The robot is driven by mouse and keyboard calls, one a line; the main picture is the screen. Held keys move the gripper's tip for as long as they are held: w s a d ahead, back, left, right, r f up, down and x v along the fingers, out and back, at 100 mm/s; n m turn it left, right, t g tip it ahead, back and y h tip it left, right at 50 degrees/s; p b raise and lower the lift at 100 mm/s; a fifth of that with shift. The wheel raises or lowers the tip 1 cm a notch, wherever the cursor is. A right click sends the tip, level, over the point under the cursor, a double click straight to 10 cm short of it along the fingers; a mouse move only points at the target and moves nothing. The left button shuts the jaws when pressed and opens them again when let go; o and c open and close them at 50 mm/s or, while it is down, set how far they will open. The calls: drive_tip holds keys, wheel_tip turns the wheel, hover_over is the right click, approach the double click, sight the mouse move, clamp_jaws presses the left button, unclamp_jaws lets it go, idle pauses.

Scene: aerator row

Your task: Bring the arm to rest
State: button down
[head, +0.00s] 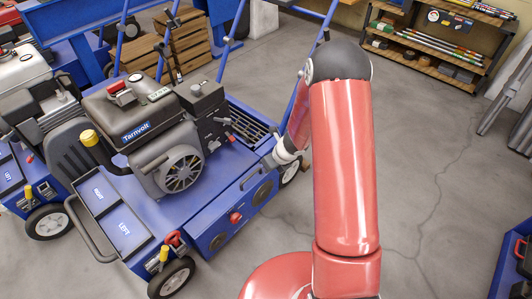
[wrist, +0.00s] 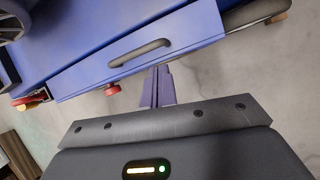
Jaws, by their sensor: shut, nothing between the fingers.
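My gripper (wrist: 160,88) shows in the wrist view with its two fingers together and nothing between them. It points toward the side of a blue aerator (head: 215,215), near a dark handle (wrist: 140,53) on a blue panel. I cannot tell whether the fingertips touch the panel. In the head view my red arm rises and bends down beside the aerator's right side, and the gripper's fingers are hidden there. The aerator carries a "Tarnvolt" engine (head: 160,120) and a front tray marked RIGHT and LEFT (head: 122,222).
Another blue aerator (head: 30,100) stands at the left. A shelf (head: 425,65) with tools is at the back right. Wooden crates (head: 185,45) stand at the back. A blue machine (head: 515,262) is at the right edge. The concrete floor (head: 430,180) right of my arm is clear.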

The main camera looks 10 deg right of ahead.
wheel_tip(320, 180, up, 16)
drive_tip(key=a+n, duration=0.2)
drive_tip(key=n, duration=0.4)
drive_tip(key=s+r+n, duration=0.8)
drive_tip(key=r+n, duration=0.1)
drive_tip(key=r, duration=0.1)
drive_tip(key=s+d+r+n+t+h, duration=0.1)
drive_tip(key=s+r+n, duration=0.3)
drive_tip(key=s+n, duration=0.4)
drive_tip(key=s+d+r+n+t+h, duration=0.1)
drive_tip(key=s+d+r+n+h, duration=0.1)
drive_tip(key=s+n, duration=0.5)
drive_tip(key=s+d+r, duration=0.1)
drive_tip(key=s+r, duration=0.1)
drive_tip(key=s, duration=0.2)
drive_tip(key=shift+s+r+n+h, duration=0.25)
drive_tip(key=shift+r+n+h, duration=0.1)
drive_tip(key=shift+n+h, duration=0.05)
drive_tip(key=c, duration=2.1)
unclamp_jaws()
drive_tip(key=shift+d, duration=0.1)
